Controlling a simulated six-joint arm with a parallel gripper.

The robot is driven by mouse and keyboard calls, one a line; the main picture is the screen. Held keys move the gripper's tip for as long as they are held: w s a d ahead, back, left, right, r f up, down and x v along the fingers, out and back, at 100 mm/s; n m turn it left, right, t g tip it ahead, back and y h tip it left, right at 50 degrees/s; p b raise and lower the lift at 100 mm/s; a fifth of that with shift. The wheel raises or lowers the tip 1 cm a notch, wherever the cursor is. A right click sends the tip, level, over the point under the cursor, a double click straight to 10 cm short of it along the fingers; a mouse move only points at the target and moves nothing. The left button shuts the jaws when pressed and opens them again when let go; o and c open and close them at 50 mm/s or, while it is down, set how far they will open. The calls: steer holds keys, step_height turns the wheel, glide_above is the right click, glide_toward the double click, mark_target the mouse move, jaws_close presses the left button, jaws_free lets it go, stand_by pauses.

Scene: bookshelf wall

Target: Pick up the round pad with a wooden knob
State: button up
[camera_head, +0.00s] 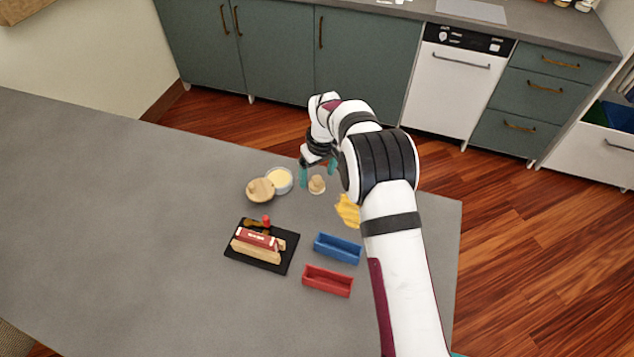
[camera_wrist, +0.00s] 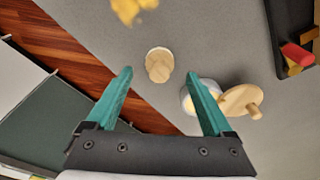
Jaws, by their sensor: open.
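The round pad with a wooden knob (camera_head: 317,184) sits on the grey table near its far edge. In the wrist view the pad (camera_wrist: 158,65) shows a pale round base under a light wooden knob. My gripper (camera_head: 317,172) is open, with its teal fingers apart and nothing between them. In the wrist view the pad lies at the level of the gap between the fingertips (camera_wrist: 159,73), roughly centred. The fingers do not appear to touch it. How high the tips are above the table is hard to tell.
A bowl with pale yellow contents (camera_head: 280,179) and a knobbed wooden lid (camera_head: 260,190) are left of the pad. A yellow cloth-like item (camera_head: 348,211) lies to the right. A black tray (camera_head: 280,265), a blue bin (camera_head: 337,249) and a red bin (camera_head: 327,281) stand nearer.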

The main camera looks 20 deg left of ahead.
step_height(320, 180, down, 3)
steer(key=shift+w+a+r, duration=0.1)
steer(key=shift+w+a, duration=0.05)
jaws_close()
stand_by(0.4)
step_height(320, 180, up, 4)
steer(key=shift+r, duration=0.15)
steer(key=d+r, duration=0.6)
steer(key=d, duration=0.5)
steer(key=shift+d+r, duration=0.35)
steer(key=shift+r, duration=0.05)
